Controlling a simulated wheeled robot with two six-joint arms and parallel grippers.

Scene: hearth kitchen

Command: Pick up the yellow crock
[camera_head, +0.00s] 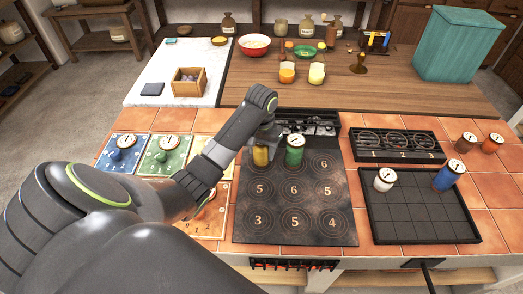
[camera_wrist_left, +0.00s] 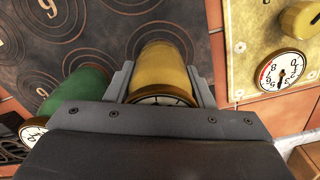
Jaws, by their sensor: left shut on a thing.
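The yellow crock (camera_head: 261,156) stands at the back left of the dark numbered hob plate (camera_head: 296,240) in the head view. My left gripper (camera_head: 262,146) reaches down to it from above. In the left wrist view the crock (camera_wrist_left: 165,70) is between the two fingers of the gripper (camera_wrist_left: 163,85), which are shut on its sides. Its dial lid is partly hidden by the gripper body. Whether its base touches the plate I cannot tell. My right gripper is not in view.
A green crock (camera_head: 295,150) stands close to the right of the yellow one. A black tray (camera_head: 420,222) at the right holds a white crock (camera_head: 384,179) and a blue crock (camera_head: 448,175). Coloured dial panels (camera_head: 163,155) lie at the left. The plate's front is clear.

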